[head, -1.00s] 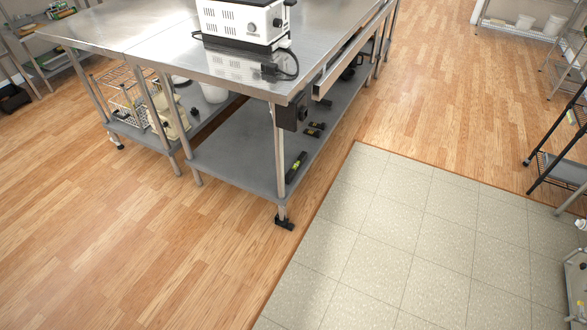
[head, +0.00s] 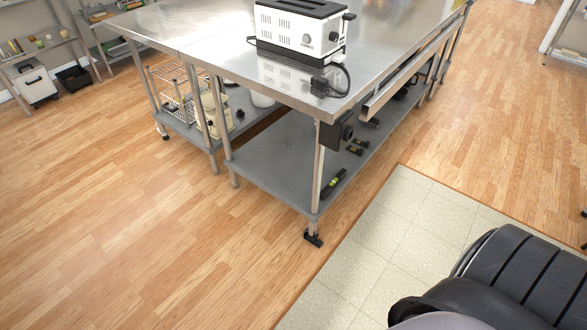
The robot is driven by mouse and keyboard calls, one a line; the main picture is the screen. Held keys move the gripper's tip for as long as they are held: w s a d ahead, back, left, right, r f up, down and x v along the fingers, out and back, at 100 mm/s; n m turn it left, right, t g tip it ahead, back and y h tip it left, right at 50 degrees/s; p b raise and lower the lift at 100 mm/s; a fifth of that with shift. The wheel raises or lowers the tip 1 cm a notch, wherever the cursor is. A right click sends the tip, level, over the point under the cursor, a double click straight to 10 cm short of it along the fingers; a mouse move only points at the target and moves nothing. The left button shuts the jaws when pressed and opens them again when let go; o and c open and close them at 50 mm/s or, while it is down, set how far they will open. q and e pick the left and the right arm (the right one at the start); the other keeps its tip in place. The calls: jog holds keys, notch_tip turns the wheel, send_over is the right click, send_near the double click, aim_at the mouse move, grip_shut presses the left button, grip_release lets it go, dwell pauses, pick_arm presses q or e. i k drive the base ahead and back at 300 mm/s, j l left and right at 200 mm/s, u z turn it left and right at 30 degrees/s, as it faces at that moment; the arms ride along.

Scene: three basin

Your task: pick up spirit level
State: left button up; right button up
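The spirit level (head: 334,183) is a small yellow-green and black bar. It lies on the lower shelf (head: 265,165) of the steel table, by the shelf's right edge and close to the front corner leg. Part of one of my arms, dark and ribbed, fills the lower right corner of the head view. Neither gripper shows in the head view, and nothing touches the spirit level.
A white toaster (head: 300,28) with a black cord stands on the steel tabletop (head: 205,50). Small black tools (head: 356,147) lie farther back on the lower shelf. A wire basket (head: 172,95) stands on the left lower shelf. The wood floor (head: 120,220) in front is clear.

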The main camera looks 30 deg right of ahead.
aim_at(325, 193)
jog(key=l+u, duration=0.25)
jog(key=l, duration=0.4)
jog(key=l+u, duration=0.3)
jog(key=l, duration=0.4)
jog(key=l+u, duration=0.25)
jog(key=l, duration=0.45)
jog(key=k+l+u, duration=0.15)
jog(key=l+u, duration=0.15)
jog(key=l, duration=0.3)
